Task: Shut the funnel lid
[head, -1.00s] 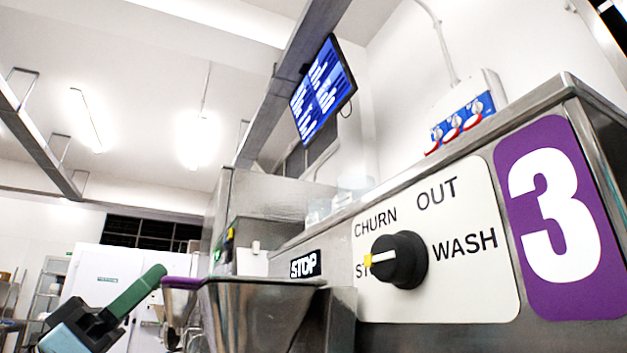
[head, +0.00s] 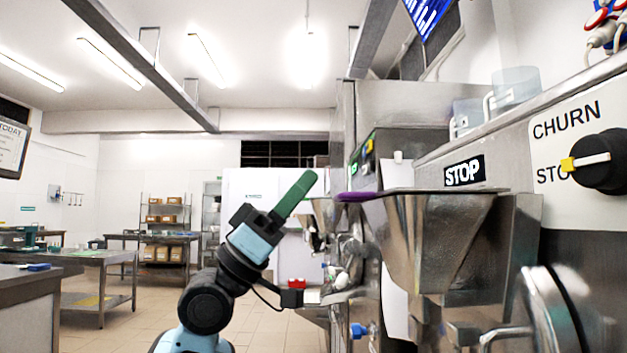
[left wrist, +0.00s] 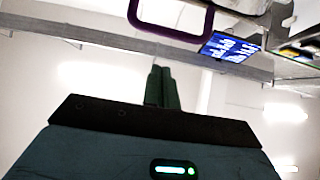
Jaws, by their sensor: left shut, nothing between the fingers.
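The steel funnel (head: 435,240) juts from the machine front in the head view. At its top is a flat, level lid edge (head: 455,190), seen nearly edge-on. A purple handle (head: 357,196) sticks out from its left side. From this low angle I cannot tell whether the lid lies fully on the rim. My left gripper (head: 307,180), with green fingers shut and empty, points up left of the handle, apart from it. The left wrist view shows the shut fingers (left wrist: 163,72) and the purple handle (left wrist: 172,30) above them. My right gripper is not in view.
A black knob (head: 598,162) and a STOP label (head: 464,171) are on the machine front. A round steel door (head: 548,310) sits below right of the funnel. Another machine (head: 385,105) stands behind. A steel table (head: 85,265) is far left, with open floor between.

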